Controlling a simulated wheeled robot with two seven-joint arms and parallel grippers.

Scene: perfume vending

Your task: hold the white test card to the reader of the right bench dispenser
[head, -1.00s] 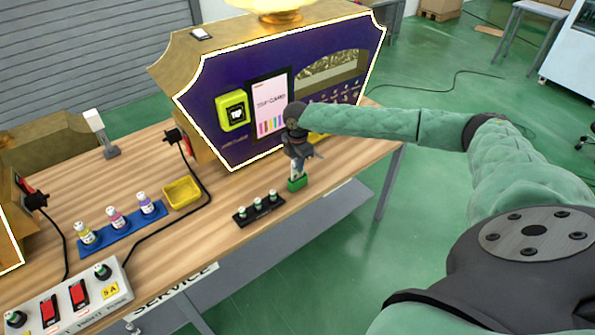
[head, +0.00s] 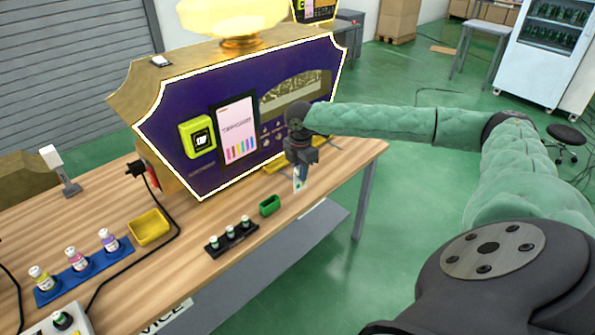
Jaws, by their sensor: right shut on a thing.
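The dispenser (head: 172,150) on the bench has a purple front with white edging and gold-coloured sides. Its reader (head: 199,138) is a yellow-framed black square at the left of its front, beside a bright screen (head: 238,128). My right gripper (head: 300,164) points down in front of the dispenser's right part, to the right of the reader and lower. It is shut on the white test card (head: 299,182), which hangs below the fingers, partly hidden by them. The card is clear of the green holder (head: 270,206), which stands empty to its left. My left gripper is out of view.
A yellow tray (head: 149,228), a black rack of small vials (head: 231,239) and a blue rack of bottles (head: 84,270) stand on the wooden bench (head: 190,278). A black cable crosses the bench at left. The bench's right end is clear.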

